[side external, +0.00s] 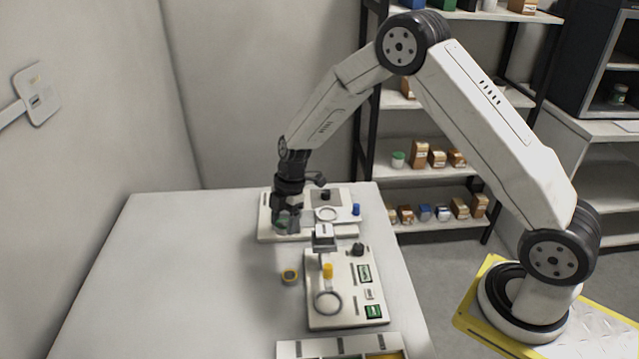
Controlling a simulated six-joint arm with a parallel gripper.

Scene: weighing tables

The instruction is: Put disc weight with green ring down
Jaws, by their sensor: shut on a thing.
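My gripper (287,226) points down at the left part of the far white board (267,234). It is shut on the disc weight with the green ring (279,223), of which only a small dark green part shows beside the fingers. The fingers hide the rest. The weight is at or just above the board; I cannot tell whether it touches.
The far board carries a pale ring (326,214), a black knob (325,194) and a blue peg (356,209). A nearer board (316,318) carries a yellow peg (328,271).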

